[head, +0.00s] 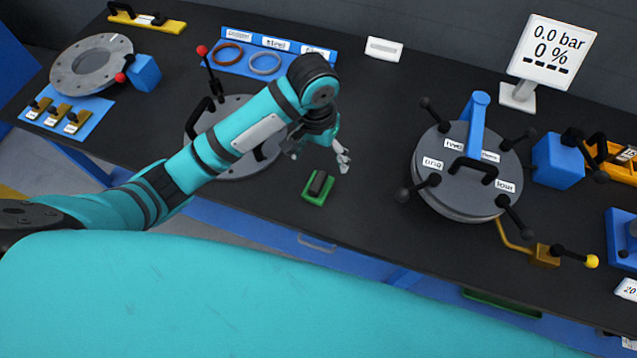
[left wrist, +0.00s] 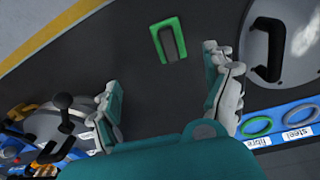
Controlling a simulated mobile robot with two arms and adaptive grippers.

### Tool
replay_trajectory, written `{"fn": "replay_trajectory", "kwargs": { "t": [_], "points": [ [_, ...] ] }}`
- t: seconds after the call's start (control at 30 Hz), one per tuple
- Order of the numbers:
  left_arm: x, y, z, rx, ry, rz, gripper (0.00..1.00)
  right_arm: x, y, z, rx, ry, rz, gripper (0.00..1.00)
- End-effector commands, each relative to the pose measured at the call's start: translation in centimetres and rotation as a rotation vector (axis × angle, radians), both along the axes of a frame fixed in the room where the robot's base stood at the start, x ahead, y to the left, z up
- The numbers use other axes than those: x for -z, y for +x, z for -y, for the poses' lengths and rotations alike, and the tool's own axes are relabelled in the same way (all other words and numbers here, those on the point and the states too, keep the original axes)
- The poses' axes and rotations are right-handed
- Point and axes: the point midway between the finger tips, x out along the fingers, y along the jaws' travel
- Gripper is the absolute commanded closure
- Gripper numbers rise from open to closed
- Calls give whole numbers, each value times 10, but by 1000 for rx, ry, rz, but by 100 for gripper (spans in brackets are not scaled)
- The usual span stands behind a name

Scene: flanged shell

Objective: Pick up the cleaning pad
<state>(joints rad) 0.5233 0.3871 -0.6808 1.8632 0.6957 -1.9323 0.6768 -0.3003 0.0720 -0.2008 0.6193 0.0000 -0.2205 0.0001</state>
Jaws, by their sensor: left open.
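The cleaning pad appears to be the dark block (head: 319,182) in a small green holder (head: 313,199) near the table's front edge. In the left wrist view the green holder (left wrist: 158,38) frames the dark block (left wrist: 170,42) at the top centre. My left gripper (head: 320,154) is open and empty, above and just behind the holder in the head view. In the left wrist view its fingers (left wrist: 162,80) are spread wide, with the holder beyond them and apart from them. My right gripper is not in view.
A flanged disc (head: 242,166) with a black handle lies partly behind my left arm. A lidded round vessel (head: 460,187) with several black knobs stands to the right. A blue ring tray (head: 290,72) is at the back. Bare black tabletop surrounds the green holder.

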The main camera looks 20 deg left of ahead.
Motion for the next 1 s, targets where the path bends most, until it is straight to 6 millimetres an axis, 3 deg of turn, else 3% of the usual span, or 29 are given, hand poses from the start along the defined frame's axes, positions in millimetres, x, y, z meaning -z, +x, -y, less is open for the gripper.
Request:
{"fn": "replay_trajectory", "kwargs": {
  "t": [0.1,0.23,0.7,1.0],
  "points": [
    [-15,10,-9,-23,44,-17,15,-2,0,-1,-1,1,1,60],
    [-11,11,-12,-35,60,-28,15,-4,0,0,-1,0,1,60],
    [84,11,-12,-35,59,-27,15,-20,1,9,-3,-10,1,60],
    [108,11,-11,-33,57,-24,15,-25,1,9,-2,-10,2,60]
  ]
}}
